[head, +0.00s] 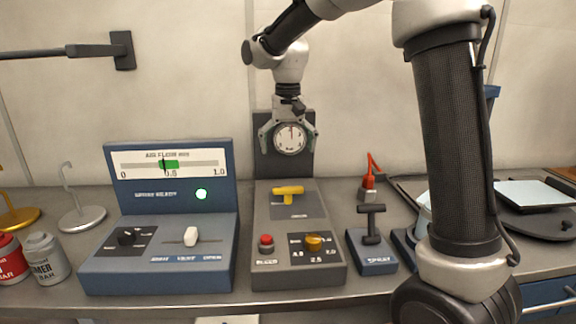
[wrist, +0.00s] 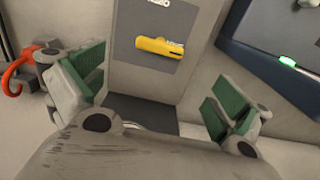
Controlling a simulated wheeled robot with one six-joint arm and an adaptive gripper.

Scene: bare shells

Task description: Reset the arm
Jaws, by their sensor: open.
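My gripper (head: 289,141) is open and empty in the head view, its fingers hanging in front of a white-faced dial gauge (head: 290,139) on a dark upright panel. In the wrist view my gripper (wrist: 155,100) shows its green finger pads spread wide apart. Between them lies the grey control box (wrist: 119,74) with its yellow handle (wrist: 158,47); in the head view the yellow handle (head: 287,191) is below the gripper, apart from it. My arm comes down from the upper right.
A blue air-flow console (head: 170,143) with a lit green lamp stands at left, its needle in the green band. A red button (head: 266,240), a yellow knob (head: 313,242) and a black lever (head: 371,225) are in front. Cans (head: 44,258) stand at far left.

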